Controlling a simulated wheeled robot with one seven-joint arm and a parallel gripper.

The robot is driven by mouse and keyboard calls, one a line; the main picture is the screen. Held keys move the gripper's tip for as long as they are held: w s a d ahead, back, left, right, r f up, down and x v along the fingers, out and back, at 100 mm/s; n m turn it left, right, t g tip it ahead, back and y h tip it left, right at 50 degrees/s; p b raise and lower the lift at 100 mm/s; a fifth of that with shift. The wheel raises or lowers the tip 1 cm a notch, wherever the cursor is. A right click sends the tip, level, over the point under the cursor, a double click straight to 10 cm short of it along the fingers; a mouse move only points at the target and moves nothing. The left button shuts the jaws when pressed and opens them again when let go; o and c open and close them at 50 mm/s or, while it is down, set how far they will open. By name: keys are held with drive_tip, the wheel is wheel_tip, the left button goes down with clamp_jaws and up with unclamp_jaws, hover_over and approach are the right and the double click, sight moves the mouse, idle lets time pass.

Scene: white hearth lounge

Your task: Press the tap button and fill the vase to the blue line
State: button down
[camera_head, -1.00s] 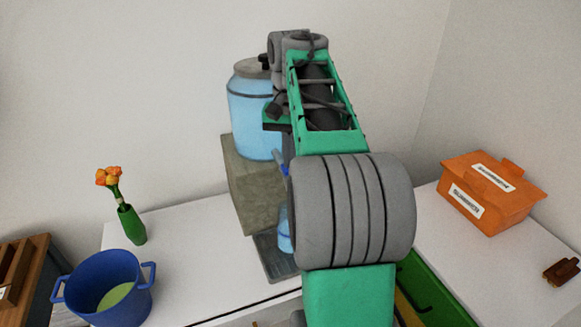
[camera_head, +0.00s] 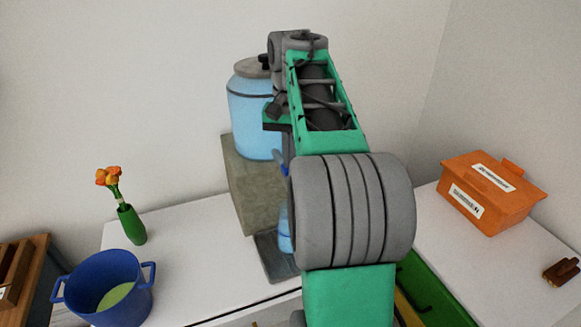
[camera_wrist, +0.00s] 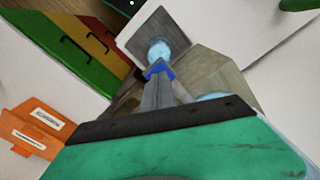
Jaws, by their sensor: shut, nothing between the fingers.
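The water dispenser (camera_head: 250,110) is a large light-blue jar with a grey lid, on a stone block (camera_head: 250,190) at the back wall. Its blue tap (camera_head: 281,158) is mostly hidden by my arm in the head view. The vase (camera_head: 285,230), pale blue, stands below the tap on a dark tray (camera_head: 268,257). In the wrist view the vase (camera_wrist: 158,48) sits just beyond a blue tap part (camera_wrist: 159,69). My gripper (camera_wrist: 160,82) is shut and empty, its tips at the blue part; contact cannot be told. The blue line and water level cannot be made out.
A blue pot (camera_head: 105,290) and a green vase with orange flowers (camera_head: 130,222) stand at the left. An orange box (camera_head: 490,195) and a small brown object (camera_head: 561,270) lie at the right. The white counter between pot and tray is clear.

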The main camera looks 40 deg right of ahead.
drive_tip(key=shift+s+a+f, duration=0.1)
drive_tip(key=shift+f, duration=0.4)
wheel_tip(320, 180, up, 8)
drive_tip(key=p, duration=0.7)
drive_tip(key=shift+p, duration=0.35)
drive_tip(key=shift+f+b, duration=0.15)
drive_tip(key=shift+b, duration=0.15)
